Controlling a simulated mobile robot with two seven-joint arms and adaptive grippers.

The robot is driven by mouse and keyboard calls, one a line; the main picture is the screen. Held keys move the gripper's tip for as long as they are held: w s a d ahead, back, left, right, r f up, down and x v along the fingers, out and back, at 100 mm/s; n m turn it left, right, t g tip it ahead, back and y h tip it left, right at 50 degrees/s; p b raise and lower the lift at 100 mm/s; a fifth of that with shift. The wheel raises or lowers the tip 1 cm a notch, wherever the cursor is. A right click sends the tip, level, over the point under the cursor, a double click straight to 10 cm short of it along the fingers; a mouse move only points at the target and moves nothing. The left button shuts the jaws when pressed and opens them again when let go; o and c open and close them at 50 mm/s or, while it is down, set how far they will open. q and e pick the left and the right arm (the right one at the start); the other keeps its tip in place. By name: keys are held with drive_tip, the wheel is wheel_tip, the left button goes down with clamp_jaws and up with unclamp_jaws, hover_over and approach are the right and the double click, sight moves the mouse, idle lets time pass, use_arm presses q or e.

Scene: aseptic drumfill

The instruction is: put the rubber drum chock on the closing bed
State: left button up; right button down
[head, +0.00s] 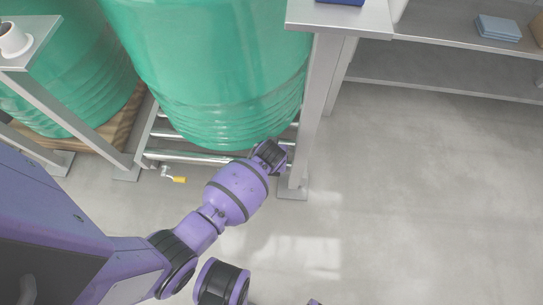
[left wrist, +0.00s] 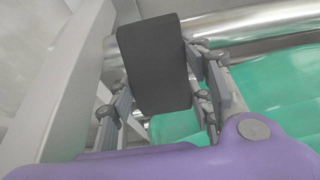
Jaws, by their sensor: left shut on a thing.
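The rubber drum chock is a black block (left wrist: 154,62) in the left wrist view. My left gripper (left wrist: 158,85) is shut on it, with one finger on each side. In that view the chock is in front of a shiny metal roller, and I cannot tell whether they touch. The closing bed (head: 180,133) is a low metal frame with rollers under a green drum (head: 215,70). In the head view my left arm reaches to the bed's right end by a table leg; its gripper and the chock are hidden there. My right gripper is not in view.
A grey table leg (head: 312,110) stands close to my left wrist. A yellow-handled valve (head: 178,179) sticks out at the bed's front. Another green drum (head: 60,100) stands on a wooden pallet at left. The floor (head: 430,200) on the right is clear.

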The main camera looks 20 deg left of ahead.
use_arm(q)
drive_tip(key=shift+f, duration=0.15)
drive_tip(key=o, duration=1.3)
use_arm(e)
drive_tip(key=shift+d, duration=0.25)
use_arm(q)
drive_tip(key=shift+r, duration=0.4)
drive_tip(key=shift+p+v, duration=3.1)
drive_tip(key=shift+v, duration=2.7)
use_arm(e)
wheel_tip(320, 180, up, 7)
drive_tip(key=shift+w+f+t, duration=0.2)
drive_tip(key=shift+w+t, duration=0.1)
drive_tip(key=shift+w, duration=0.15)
use_arm(q)
drive_tip(key=shift+s+d+f, duration=0.1)
drive_tip(key=shift+s+f, duration=0.05)
drive_tip(key=shift+s, duration=0.05)
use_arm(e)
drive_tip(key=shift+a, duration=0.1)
